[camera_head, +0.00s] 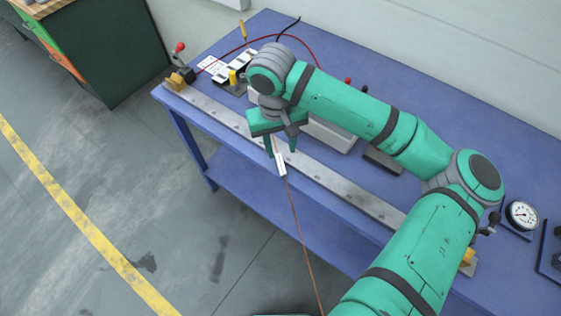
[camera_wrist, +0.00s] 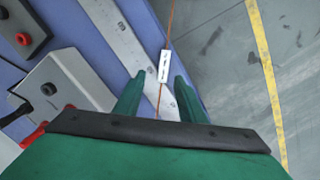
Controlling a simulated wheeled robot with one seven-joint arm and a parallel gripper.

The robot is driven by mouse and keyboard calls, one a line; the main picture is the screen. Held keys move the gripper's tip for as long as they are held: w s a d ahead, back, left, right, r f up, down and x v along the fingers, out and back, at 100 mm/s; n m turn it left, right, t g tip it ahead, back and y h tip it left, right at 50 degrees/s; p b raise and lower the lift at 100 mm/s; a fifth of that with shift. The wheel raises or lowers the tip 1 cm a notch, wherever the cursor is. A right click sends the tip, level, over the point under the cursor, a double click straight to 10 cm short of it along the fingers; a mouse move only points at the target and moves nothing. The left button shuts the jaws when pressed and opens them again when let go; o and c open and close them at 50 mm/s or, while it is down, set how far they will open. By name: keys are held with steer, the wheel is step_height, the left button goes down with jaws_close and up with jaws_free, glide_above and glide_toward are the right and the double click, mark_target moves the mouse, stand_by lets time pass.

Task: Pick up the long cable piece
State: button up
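A long, thin copper-orange cable (camera_head: 300,240) with a white tag (camera_head: 281,163) runs from below my gripper past the bench's front edge to the bottom of the head view. My gripper (camera_head: 281,151) points down over the metal rail near the front edge, its two fingers apart. In the wrist view, the cable (camera_wrist: 170,25) and its tag (camera_wrist: 164,66) lie in line with the gap between the fingers (camera_wrist: 160,78). The fingers do not visibly pinch the cable. The cable's end near the gripper is hidden, and the height gap is unclear.
A blue bench (camera_head: 250,190) carries a long metal rail (camera_head: 330,182) along its front. A red cable (camera_head: 300,42) curves at the back near a yellow-handled tool (camera_head: 243,28). A grey box (camera_head: 328,135) stands behind my gripper. A gauge (camera_head: 522,214) lies right. Open floor is in front.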

mark_target(281, 163)
steer(key=shift+s+a+f, duration=0.1)
steer(key=shift+s+f, duration=0.1)
steer(key=shift+f, duration=1.2)
steer(key=shift+s+f, duration=0.15)
steer(key=shift+f, duration=1.2)
jaws_close()
